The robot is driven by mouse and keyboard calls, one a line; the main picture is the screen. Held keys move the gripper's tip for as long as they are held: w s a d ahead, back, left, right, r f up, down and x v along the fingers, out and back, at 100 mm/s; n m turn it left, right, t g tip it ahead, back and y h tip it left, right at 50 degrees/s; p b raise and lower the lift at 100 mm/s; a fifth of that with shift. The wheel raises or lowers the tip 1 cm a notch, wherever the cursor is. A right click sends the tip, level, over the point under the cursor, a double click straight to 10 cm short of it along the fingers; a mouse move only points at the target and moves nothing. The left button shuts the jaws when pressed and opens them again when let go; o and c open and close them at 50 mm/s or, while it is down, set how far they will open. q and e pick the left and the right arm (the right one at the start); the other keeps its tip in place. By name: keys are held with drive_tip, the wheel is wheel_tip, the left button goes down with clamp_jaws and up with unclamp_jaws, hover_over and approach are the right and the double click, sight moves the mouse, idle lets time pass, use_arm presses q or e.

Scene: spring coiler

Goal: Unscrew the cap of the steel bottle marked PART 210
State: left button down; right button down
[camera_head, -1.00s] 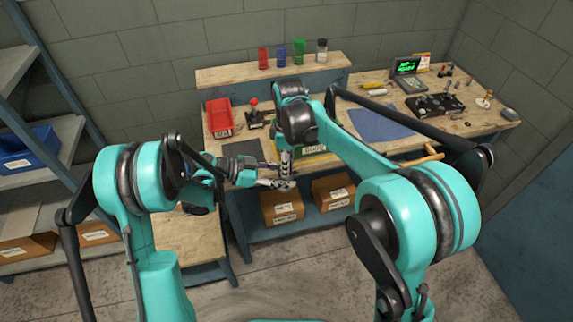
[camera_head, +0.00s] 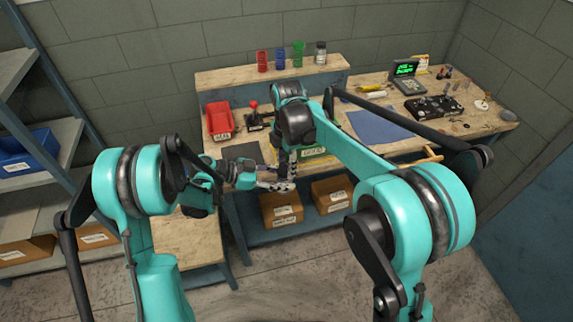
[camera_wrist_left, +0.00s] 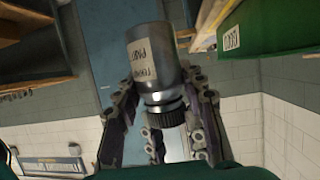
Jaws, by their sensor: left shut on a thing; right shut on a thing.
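The steel bottle (camera_wrist_left: 154,60) is a grey metal cylinder with a white label, its print upside down and only partly readable in the left wrist view. Its dark ribbed cap (camera_wrist_left: 164,108) is at the neck. My left gripper (camera_wrist_left: 160,84) is shut on the bottle, one finger on each side. My right gripper (camera_wrist_left: 176,138) meets the cap end and is shut on the cap. In the head view my left gripper (camera_head: 276,187) and right gripper (camera_head: 286,166) meet at the bench's front edge. The bottle is too small and covered to make out there.
The bench (camera_head: 345,155) holds a red bin (camera_head: 219,122), a blue mat (camera_head: 378,126) and a green-screen display (camera_head: 407,82). Coloured cups and a jar (camera_head: 320,53) stand on the raised shelf. Cardboard boxes (camera_head: 330,194) sit underneath. A green box (camera_wrist_left: 265,27) is close by.

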drive_tip(key=shift+r, duration=0.15)
drive_tip(key=shift+r, duration=1)
drive_tip(key=shift+r, duration=0.1)
